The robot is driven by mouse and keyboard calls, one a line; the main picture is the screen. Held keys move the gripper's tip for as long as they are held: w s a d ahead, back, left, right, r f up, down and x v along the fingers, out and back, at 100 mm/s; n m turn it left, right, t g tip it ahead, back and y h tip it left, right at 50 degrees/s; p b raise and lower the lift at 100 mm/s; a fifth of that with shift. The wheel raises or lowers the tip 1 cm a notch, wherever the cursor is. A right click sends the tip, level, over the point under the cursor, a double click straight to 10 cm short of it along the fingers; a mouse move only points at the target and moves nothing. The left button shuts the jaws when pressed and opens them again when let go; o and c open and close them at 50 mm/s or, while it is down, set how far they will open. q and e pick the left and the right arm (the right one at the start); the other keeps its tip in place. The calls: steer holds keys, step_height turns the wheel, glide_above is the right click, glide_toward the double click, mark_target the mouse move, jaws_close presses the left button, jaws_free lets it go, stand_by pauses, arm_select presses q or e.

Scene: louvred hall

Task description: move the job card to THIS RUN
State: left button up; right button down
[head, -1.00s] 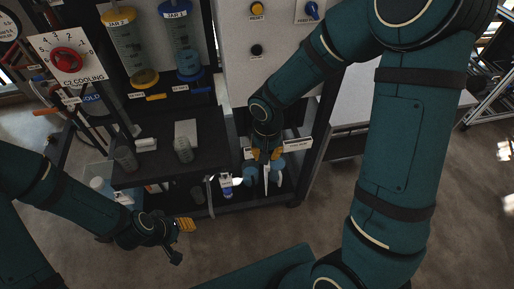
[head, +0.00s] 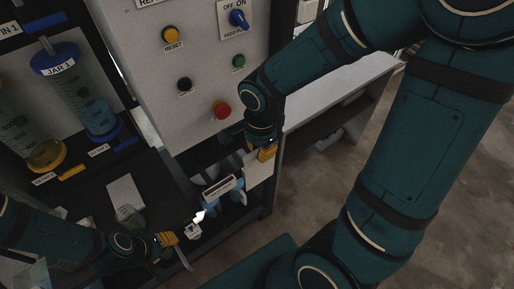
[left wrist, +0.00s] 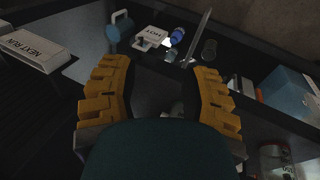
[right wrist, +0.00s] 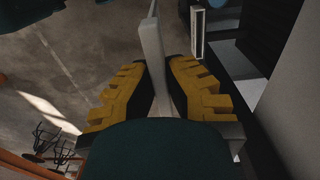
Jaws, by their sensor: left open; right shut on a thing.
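The white job card (head: 259,168) hangs below my right gripper (head: 262,150) near the front right corner of the dark cart. In the right wrist view the card (right wrist: 153,62) shows edge-on, gripped between the yellow fingers (right wrist: 155,95). My left gripper (head: 168,240) is low at the left; its fingers (left wrist: 160,95) are apart and empty in the left wrist view. A white label block (head: 220,188) stands beside the card, its text too small to read. The left wrist view shows a NEXT RUN block (left wrist: 35,48). I cannot make out a THIS RUN label.
A light panel above has a red button (head: 222,110), a RESET button (head: 171,34) and a blue feed knob (head: 238,18). JAR 1 (head: 84,95) stands at the left. A grey bench (head: 335,92) lies behind my right arm. Open floor is at the right.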

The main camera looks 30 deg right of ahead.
steer(key=w+d+f+p, duration=0.1)
steer(key=w+d, duration=0.3)
steer(key=w, duration=0.4)
steer(key=shift+w+d+f+p, duration=0.2)
steer(key=shift+w+p, duration=0.1)
steer(key=shift+w, duration=0.05)
steer(key=shift+f+b, duration=0.15)
steer(key=shift+b, duration=0.2)
stand_by(0.6)
steer(key=shift+f, duration=0.25)
step_height(320, 180, down, 5)
steer(key=b, duration=0.5)
steer(key=shift+f, duration=0.15)
stand_by(1.2)
